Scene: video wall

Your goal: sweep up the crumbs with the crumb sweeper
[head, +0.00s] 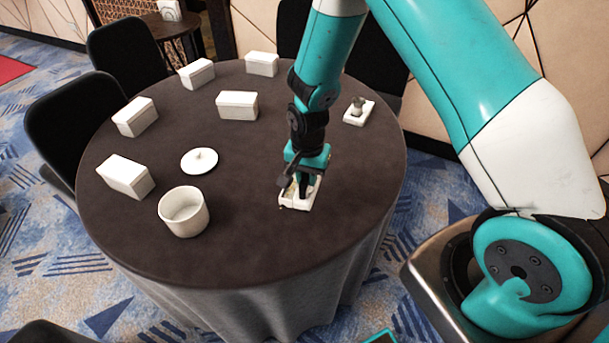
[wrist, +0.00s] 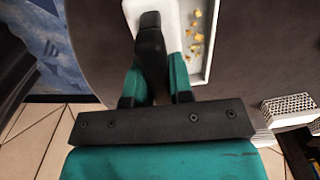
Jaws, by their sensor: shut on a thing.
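The round table (head: 240,245) has a dark cloth. Several white boxes (head: 125,177) stand along its left and back. A white pot (head: 184,212) and a lid (head: 199,161) are on the left. A small white tray with a greenish thing (head: 359,111) stands at the back right. The table's front is clear.

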